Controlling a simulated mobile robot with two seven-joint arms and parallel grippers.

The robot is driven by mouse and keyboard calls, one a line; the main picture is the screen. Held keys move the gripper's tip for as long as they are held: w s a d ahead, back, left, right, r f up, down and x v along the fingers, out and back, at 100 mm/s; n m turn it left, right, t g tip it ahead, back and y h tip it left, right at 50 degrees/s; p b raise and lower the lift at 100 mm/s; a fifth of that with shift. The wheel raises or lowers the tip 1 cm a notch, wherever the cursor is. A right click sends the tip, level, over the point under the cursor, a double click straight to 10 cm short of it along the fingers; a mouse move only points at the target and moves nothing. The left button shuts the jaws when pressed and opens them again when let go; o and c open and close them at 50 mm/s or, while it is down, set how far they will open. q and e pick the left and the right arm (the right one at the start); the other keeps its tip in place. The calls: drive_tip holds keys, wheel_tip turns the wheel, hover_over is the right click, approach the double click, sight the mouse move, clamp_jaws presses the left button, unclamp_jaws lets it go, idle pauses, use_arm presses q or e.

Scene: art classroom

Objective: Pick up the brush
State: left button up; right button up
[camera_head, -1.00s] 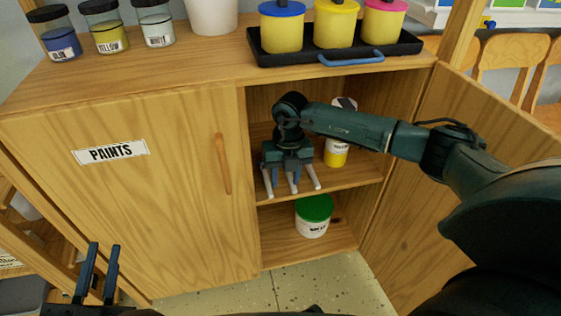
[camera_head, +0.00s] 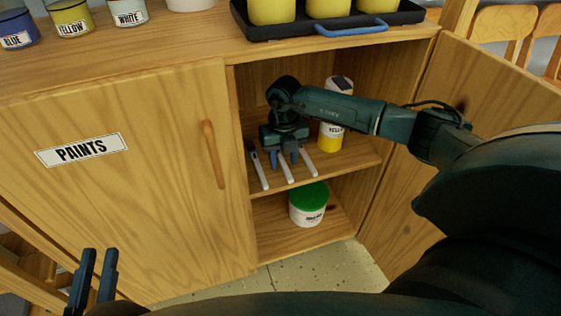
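Three brushes with pale handles lie side by side on the cabinet's upper shelf: a left brush (camera_head: 258,168), a middle brush (camera_head: 285,172) and a right brush (camera_head: 309,163). My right gripper (camera_head: 285,160) reaches into the cabinet and points down over the middle brush. Its fingers look apart, one to each side of that brush; whether they touch it I cannot tell. The gripper hides the upper ends of the middle and right brushes. My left gripper (camera_head: 93,280) is open and empty at the lower left, in front of the closed door.
A green-lidded tub (camera_head: 308,205) is on the lower shelf. The open right door (camera_head: 450,140) and the closed PAINTS door (camera_head: 130,200) flank the opening. A black tray (camera_head: 408,17) sits on top.

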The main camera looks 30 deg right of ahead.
drive_tip(key=shift+c, duration=0.6)
clamp_jaws()
drive_tip(key=shift+r, duration=0.1)
